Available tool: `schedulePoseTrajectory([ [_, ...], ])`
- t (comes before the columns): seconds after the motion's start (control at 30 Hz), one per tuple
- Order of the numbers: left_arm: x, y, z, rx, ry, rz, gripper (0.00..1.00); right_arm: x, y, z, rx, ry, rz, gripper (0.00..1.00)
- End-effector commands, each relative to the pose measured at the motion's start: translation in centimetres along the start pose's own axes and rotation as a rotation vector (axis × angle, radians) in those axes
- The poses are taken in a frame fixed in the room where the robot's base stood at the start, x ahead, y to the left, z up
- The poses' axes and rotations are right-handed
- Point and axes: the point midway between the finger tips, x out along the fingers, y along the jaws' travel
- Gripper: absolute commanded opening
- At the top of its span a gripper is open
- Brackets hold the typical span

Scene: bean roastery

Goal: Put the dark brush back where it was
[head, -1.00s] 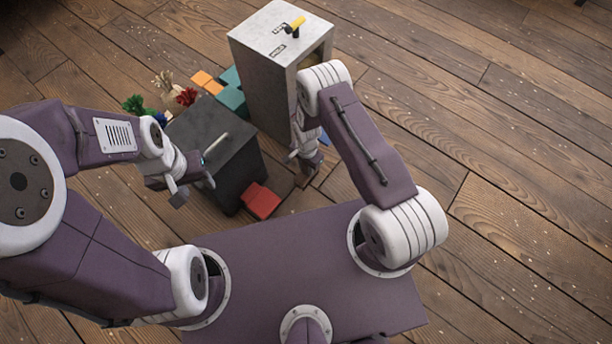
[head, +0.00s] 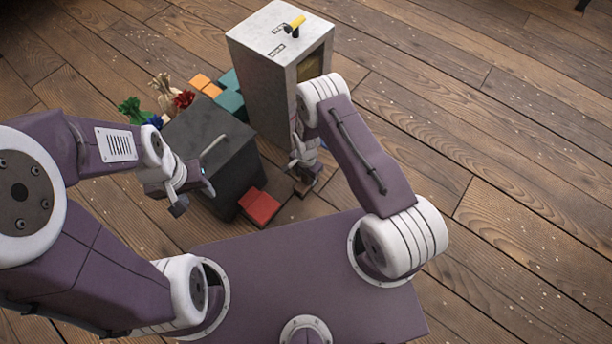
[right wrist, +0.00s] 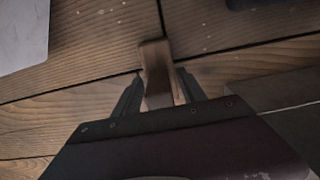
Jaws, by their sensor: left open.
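My right gripper (head: 302,178) is low in front of the tall grey cabinet, above the floor. In the right wrist view its two fingers (right wrist: 158,88) stand on either side of a brown, wooden-looking piece (right wrist: 156,62), which looks gripped and seems to be the brush. The brown piece also shows small below the right gripper in the head view (head: 302,188); its bristles cannot be made out. My left gripper (head: 195,198) is open and empty, beside the near left side of a dark grey box.
The dark box (head: 232,178) has a pale rod on top. A tall grey cabinet (head: 262,95) with a yellow-and-black knob (head: 296,24) stands behind. A red block (head: 260,208), orange and teal blocks, and colored tufts (head: 132,108) surround the box. The floor at right is clear.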

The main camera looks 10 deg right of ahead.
Motion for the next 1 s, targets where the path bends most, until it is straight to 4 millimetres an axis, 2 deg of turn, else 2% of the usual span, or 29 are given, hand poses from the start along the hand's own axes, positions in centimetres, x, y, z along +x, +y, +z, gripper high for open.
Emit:
schedulePoseTrajectory([
  [0.13,-0.1,0.0,0.0,0.000,0.000,0.000,0.49,-0.1,0.0,0.0,0.000,0.000,0.000,0.49],
  [0.23,-1.1,0.0,-0.1,0.000,0.000,0.000,0.49,-1.4,0.0,0.0,0.000,0.000,-0.001,0.49],
  [0.5,-5.6,0.1,-0.6,0.000,0.000,0.000,0.49,-8.7,-0.1,0.0,0.000,0.001,-0.002,0.49],
  [0.6,-6.7,0.1,-0.7,0.000,0.000,0.000,0.49,-10.6,0.0,0.0,0.000,0.001,-0.001,0.49],
  [0.73,-7.3,0.1,-0.8,0.000,0.000,0.000,0.49,-12.1,0.0,0.0,0.000,0.000,0.000,0.49],
  [0.93,-7.4,0.1,-0.8,0.000,0.000,0.000,0.49,-12.4,0.0,0.0,-0.002,0.000,0.000,0.49],
  [1.0,-7.3,0.1,-0.8,0.000,0.000,0.000,0.49,-13.6,-0.1,-0.3,-0.023,0.003,-0.006,0.49],
])
